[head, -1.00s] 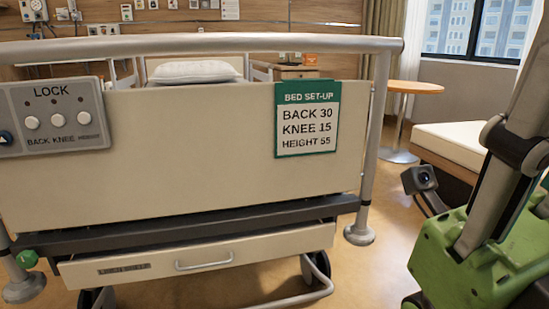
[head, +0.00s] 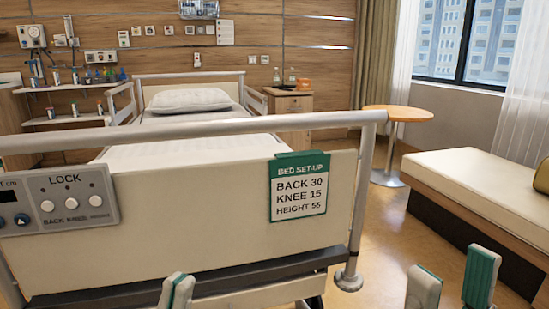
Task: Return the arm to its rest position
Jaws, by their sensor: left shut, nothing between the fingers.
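My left gripper (head: 177,291) shows only its fingertips at the bottom edge, in front of the bed's footboard (head: 190,225). Its fingers are together and hold nothing. My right gripper (head: 452,282) is at the bottom right, over the floor to the right of the bed. Its two green-backed fingers stand apart with nothing seen between them. Both arms are cut off by the frame's lower edge, so their links are hidden.
The footboard carries a LOCK panel (head: 60,203) with several knobs and a green-headed BED SET-UP card (head: 298,187). A metal rail (head: 220,130) runs above it. A round table (head: 398,113) and a cushioned bench (head: 480,185) stand right. Floor between is clear.

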